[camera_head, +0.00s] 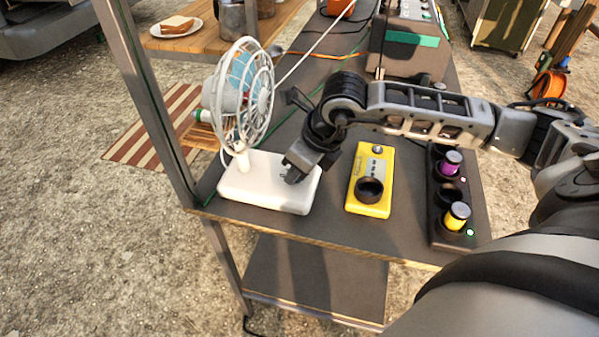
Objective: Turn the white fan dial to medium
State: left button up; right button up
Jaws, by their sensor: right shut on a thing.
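The white fan (240,95) stands upright on the near left corner of the dark table, with a round wire cage and a rectangular white base (250,190). My right gripper (292,178) reaches down from the right onto the right part of this base. It is shut on the fan dial, which is mostly hidden by the fingers. The dial's setting and its markings cannot be made out. My left gripper is not in view.
A yellow box (382,155) with a black knob stands right of the fan base. Further right is a black holder (438,215) with purple and yellow spools. The dark table (330,215) has bare room between base and yellow box. A metal post (150,95) rises at the left.

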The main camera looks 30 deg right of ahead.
jog(key=m+h+b, duration=0.1)
jog(key=m+b, duration=0.1)
jog(key=m, duration=0.1)
jog(key=shift+a+f, duration=0.1)
jog(key=shift+a, duration=0.05)
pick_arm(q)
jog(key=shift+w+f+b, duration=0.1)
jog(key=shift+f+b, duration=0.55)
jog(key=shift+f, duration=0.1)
pick_arm(e)
jog(key=shift+m+h, duration=0.5)
jog(key=shift+m, duration=0.5)
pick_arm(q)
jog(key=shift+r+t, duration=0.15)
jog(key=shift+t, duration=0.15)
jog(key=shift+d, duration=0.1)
pick_arm(e)
jog(key=o, duration=0.8)
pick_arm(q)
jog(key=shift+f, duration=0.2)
pick_arm(e)
jog(key=shift+o, duration=0.9)
jog(key=shift+r, duration=0.2)
pick_arm(q)
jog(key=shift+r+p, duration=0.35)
jog(key=shift+p, duration=0.65)
pick_arm(e)
jog(key=v, duration=1.6)
jog(key=shift+s+a, duration=0.15)
jog(key=shift+s, duration=0.1)
